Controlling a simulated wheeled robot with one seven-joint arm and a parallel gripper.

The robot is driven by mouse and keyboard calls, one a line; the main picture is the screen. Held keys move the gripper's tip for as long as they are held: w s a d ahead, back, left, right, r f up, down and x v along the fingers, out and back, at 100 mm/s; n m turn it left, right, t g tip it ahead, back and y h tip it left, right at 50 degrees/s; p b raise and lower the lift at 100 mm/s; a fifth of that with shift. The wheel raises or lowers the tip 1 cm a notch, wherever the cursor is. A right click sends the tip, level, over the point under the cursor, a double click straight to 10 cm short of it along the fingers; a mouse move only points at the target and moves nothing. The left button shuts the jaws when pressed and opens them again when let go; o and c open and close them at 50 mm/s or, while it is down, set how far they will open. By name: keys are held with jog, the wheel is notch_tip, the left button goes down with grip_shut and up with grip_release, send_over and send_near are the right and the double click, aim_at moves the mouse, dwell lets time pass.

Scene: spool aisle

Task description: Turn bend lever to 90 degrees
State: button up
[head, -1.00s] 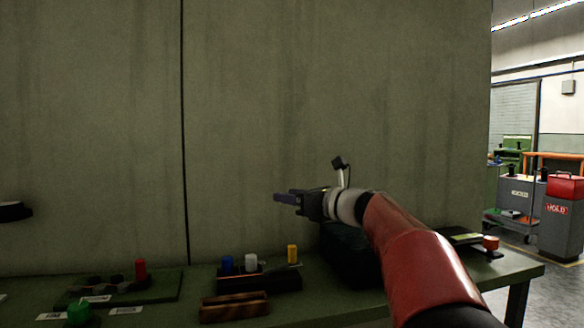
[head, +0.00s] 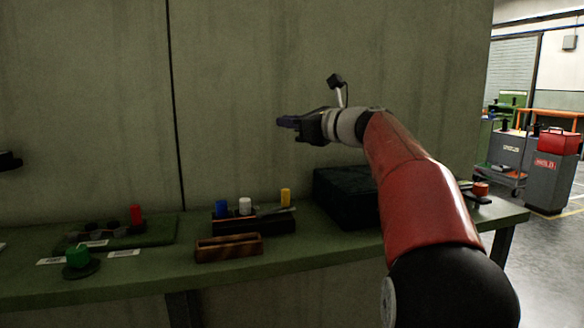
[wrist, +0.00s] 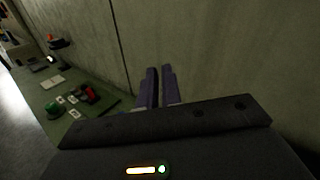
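I cannot pick out the bend lever for sure in either view. My gripper (head: 283,122) is held in the air above the bench (head: 330,245), in front of the grey-green wall, pointing left in the head view. In the wrist view the two purple fingers of my gripper (wrist: 160,85) stand close together with a narrow gap and nothing between them. A dark piece with an orange-red cap (head: 480,188) sits at the bench's right end, partly behind my arm. A black object (head: 9,160) juts in at the left edge of the head view.
A dark box (head: 343,196) stands on the bench beneath my forearm. A rack (head: 252,226) holds blue, white and yellow pegs, with a brown wooden tray (head: 228,248) before it. A green knob (head: 77,256) and red peg (head: 136,214) are at left.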

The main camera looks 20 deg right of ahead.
jog(key=s+d+f+n+b, duration=0.1)
jog(key=s+f+n, duration=0.1)
jog(key=s+d+f+n+h+b, duration=0.1)
jog(key=s+f+n, duration=0.1)
jog(key=f, duration=0.1)
jog(key=s+d+f+n+b, duration=0.1)
jog(key=s+f+n+b, duration=0.1)
jog(key=f, duration=0.1)
jog(key=shift+s+f+t, duration=0.15)
jog(key=shift+f+t, duration=0.05)
jog(key=shift+t, duration=0.1)
grip_shut()
jog(key=n+t+h+b, duration=0.1)
jog(key=n+h+b, duration=0.1)
jog(key=n+b, duration=0.35)
send_near(290, 204)
jog(key=w+a+p, duration=0.1)
jog(key=w, duration=0.1)
jog(key=w+a+r+n+p, duration=0.1)
jog(key=w, duration=0.1)
jog(key=w+a+r+n+p, duration=0.1)
jog(key=w, duration=0.1)
jog(key=shift+w, duration=0.1)
jog(key=shift+w+d+f+n+g+y, duration=0.1)
jog(key=shift+w+n+g+y, duration=0.45)
jog(key=shift+n+y, duration=0.5)
jog(key=shift+w+m+b, duration=0.3)
jog(key=shift+w+b, duration=1.05)
jog(key=shift+w, duration=0.25)
jog(key=shift+a, duration=0.25)
